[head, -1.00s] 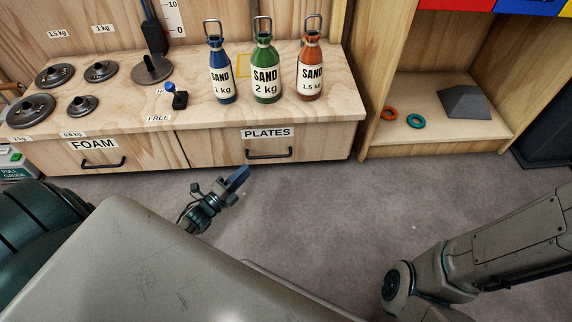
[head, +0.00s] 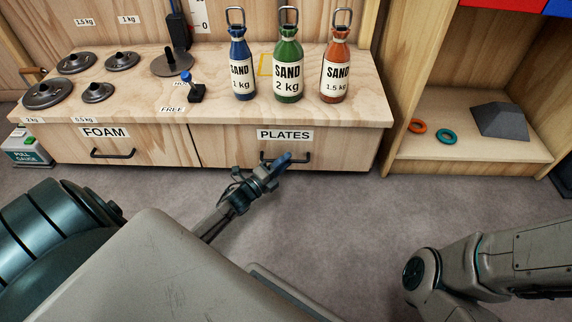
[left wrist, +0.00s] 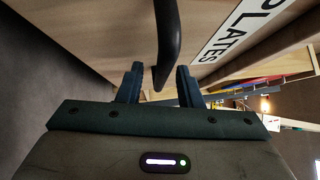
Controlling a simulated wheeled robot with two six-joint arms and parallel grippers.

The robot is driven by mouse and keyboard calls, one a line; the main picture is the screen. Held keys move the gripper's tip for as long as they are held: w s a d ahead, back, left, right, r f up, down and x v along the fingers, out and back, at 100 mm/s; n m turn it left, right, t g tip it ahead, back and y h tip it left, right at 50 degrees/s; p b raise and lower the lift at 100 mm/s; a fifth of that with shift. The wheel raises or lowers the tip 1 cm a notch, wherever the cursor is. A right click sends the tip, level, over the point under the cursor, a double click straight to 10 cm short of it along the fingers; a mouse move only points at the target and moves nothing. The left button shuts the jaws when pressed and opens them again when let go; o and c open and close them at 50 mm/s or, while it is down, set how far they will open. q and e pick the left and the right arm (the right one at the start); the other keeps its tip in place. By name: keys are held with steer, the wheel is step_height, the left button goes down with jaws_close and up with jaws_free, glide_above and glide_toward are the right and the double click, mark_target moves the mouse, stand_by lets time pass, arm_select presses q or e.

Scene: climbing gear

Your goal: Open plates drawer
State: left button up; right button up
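The plates drawer (head: 235,143) is the right-hand front under the wooden bench top, with a PLATES label and a black bar handle (head: 300,157). The drawer looks shut. My left gripper (head: 283,162) is at the handle in the head view. In the left wrist view, the handle (left wrist: 167,45) runs down between the two blue fingers (left wrist: 160,85), which are apart with gaps on both sides. The PLATES label (left wrist: 240,32) shows beside it. My right gripper is outside the views; only part of the right arm shows at the lower right.
The foam drawer (head: 75,148) is on the left. Blue, green (head: 289,70) and orange sand bottles and several metal plates (head: 97,91) stand on the bench top. A shelf with two rings and a grey block (head: 499,121) is at the right. The floor in front is clear.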

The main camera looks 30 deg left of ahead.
arm_select(q)
steer(key=shift+w+d+r, duration=0.1)
steer(key=shift+w, duration=0.4)
jaws_close()
steer(key=shift+s+d, duration=0.1)
